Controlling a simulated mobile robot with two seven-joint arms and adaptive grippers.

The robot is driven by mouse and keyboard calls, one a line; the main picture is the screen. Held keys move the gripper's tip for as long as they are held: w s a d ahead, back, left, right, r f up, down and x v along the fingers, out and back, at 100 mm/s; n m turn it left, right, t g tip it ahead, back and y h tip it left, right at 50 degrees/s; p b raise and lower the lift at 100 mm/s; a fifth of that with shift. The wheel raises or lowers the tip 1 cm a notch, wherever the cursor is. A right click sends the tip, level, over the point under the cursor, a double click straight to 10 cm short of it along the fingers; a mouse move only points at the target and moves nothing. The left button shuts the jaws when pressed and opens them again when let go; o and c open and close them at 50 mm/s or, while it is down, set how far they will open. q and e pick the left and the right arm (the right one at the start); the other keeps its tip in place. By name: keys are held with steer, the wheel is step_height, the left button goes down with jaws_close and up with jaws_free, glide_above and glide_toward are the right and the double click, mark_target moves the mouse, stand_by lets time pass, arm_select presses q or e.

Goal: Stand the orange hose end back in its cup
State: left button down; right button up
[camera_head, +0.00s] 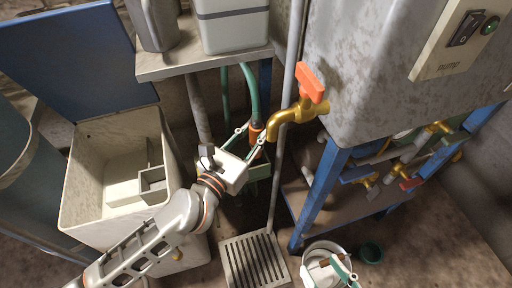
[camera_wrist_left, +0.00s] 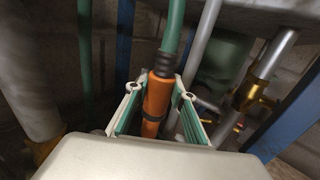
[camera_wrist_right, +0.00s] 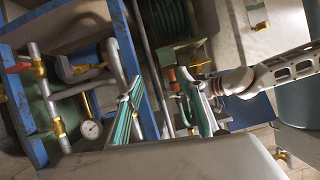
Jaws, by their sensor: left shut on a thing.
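The orange hose end (camera_head: 257,132) hangs from a green hose (camera_head: 251,88) under the grey shelf, left of the brass tap. My left gripper (camera_head: 250,143) is shut on it. In the left wrist view the orange hose end (camera_wrist_left: 157,100) is upright between the two fingers, its lower tip hidden behind the gripper body. My right gripper (camera_head: 344,272) is low at the front; in the right wrist view its fingers (camera_wrist_right: 163,108) are wide apart with nothing held.
A brass tap with an orange handle (camera_head: 312,84) juts out just right of the left gripper. A grey pipe (camera_head: 284,130) runs down to a floor grate (camera_head: 254,262). A blue frame (camera_head: 312,205) with pipework stands right, an open cream chest (camera_head: 85,170) left.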

mark_target(253, 144)
arm_select(q)
step_height(253, 144, down, 3)
steer(key=shift+s+b, duration=0.1)
steer(key=shift+b, duration=0.2)
steer(key=shift+f, duration=0.25)
step_height(253, 144, down, 4)
steer(key=shift+r+b, duration=0.15)
steer(key=shift+b, duration=1)
steer(key=shift+f, duration=0.35)
steer(key=shift+r, duration=0.3)
steer(key=shift+f+b, duration=0.35)
steer(key=c, duration=1.7)
jaws_free()
steer(key=shift+r, duration=0.1)
arm_select(e)
steer(key=a+m, duration=0.1)
steer(key=s+a+m, duration=0.1)
steer(key=a+m, duration=0.1)
steer(key=a+f+m+y, duration=0.1)
steer(key=a, duration=0.1)
steer(key=shift+s+f+m, duration=0.1)
steer(key=shift+s+m, duration=0.3)
